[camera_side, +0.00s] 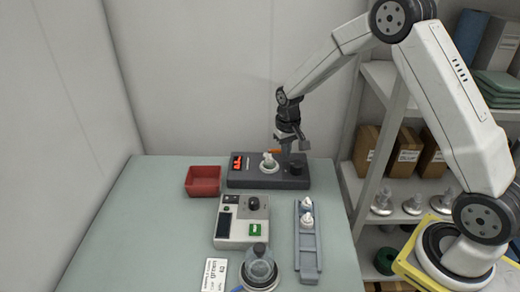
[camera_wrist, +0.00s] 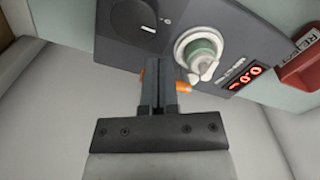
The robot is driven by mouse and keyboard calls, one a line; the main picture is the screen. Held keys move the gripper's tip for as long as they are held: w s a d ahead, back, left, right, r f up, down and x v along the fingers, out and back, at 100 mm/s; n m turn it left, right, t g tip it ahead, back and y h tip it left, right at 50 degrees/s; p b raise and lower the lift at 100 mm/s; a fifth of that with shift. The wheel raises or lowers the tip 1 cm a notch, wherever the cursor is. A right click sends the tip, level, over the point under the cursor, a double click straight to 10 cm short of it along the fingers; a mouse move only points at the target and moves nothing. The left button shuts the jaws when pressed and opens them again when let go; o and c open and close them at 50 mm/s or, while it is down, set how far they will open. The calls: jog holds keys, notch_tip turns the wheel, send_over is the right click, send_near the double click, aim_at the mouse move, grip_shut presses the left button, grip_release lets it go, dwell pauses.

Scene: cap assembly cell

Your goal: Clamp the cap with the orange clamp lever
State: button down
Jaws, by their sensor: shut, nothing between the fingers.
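The dark grey clamp station (camera_side: 240,182) stands at the back of the table. A white cap (camera_side: 268,160) sits in its round white seat; the wrist view shows the cap (camera_wrist: 203,52) as pale green and white. The orange clamp lever (camera_side: 275,151) shows just behind the cap. In the wrist view the lever (camera_wrist: 182,87) shows on both sides of my fingers, its middle hidden by them. My gripper (camera_wrist: 159,68) is shut and empty, right at the lever; I cannot tell if it touches. In the side view my gripper (camera_side: 287,150) is beside the cap, over the station.
The station has a red lit display (camera_wrist: 243,77) and a black knob (camera_side: 296,167). A red bin (camera_side: 203,181) is to its left.

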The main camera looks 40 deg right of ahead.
jog(key=shift+f, duration=0.6)
jog(key=shift+f, duration=0.35)
jog(key=shift+f, duration=0.1)
jog(key=shift+d, duration=0.15)
jog(key=shift+w+d, duration=0.15)
jog(key=shift+d, duration=0.2)
